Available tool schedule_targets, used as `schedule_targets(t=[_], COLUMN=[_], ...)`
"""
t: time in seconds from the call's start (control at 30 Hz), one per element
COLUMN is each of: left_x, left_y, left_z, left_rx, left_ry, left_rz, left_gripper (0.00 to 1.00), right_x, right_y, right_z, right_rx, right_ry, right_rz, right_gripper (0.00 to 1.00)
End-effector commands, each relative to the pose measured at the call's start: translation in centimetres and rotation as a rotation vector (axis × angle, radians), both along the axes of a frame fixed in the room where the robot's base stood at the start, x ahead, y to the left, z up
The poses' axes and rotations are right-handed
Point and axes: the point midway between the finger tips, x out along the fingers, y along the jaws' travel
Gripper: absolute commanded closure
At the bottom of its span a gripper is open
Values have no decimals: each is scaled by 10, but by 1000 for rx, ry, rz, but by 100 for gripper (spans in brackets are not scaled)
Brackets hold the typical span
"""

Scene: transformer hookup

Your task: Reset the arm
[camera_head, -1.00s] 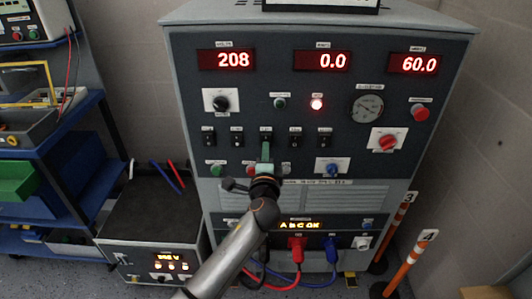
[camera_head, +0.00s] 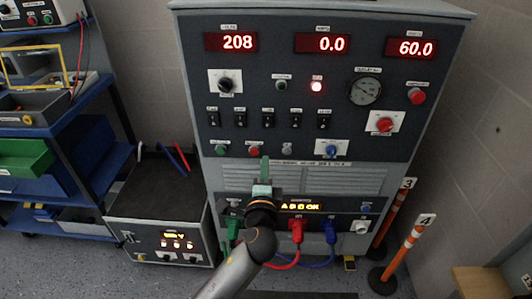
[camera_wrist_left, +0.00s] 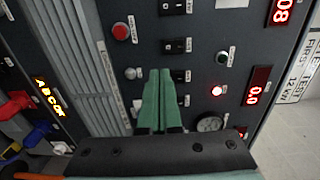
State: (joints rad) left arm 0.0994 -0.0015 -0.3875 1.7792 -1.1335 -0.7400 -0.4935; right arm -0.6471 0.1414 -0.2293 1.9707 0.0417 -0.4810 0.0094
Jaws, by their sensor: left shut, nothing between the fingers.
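My left gripper (camera_head: 265,164) has green fingers pressed together with nothing between them. In the head view it stands in front of the vent grille of the grey test cabinet (camera_head: 209,185), below the row of push buttons. In the left wrist view the shut fingers (camera_wrist_left: 159,76) point toward the panel's switches and buttons. A gap to the panel cannot be measured. My left arm comes up from the bottom edge of the head view. My right gripper is not in view.
The panel carries rocker switches (camera_head: 268,117), a red knob (camera_head: 384,124) and a blue knob (camera_head: 331,149). Green, red and blue plugs (camera_head: 296,230) with cables sit low. Orange posts (camera_head: 404,256) stand right; a black-topped unit (camera_head: 158,200) and blue shelving (camera_head: 85,120) stand left.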

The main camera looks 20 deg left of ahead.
Motion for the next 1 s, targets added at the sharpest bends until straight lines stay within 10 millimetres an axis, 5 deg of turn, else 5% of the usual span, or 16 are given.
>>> schedule_targets(t=[0.73,0.87,1.0], left_x=[-15,-34,-88], left_y=[-3,-3,-5], left_z=[-7,-41,-99], left_rx=[-25,-178,-523], left_ry=[17,108,271], left_rz=[-6,-41,-62], left_gripper=[100,100,100], right_x=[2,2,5], right_y=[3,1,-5], right_z=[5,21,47], right_rx=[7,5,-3], right_ry=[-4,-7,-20], right_rz=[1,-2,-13], right_gripper=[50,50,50])
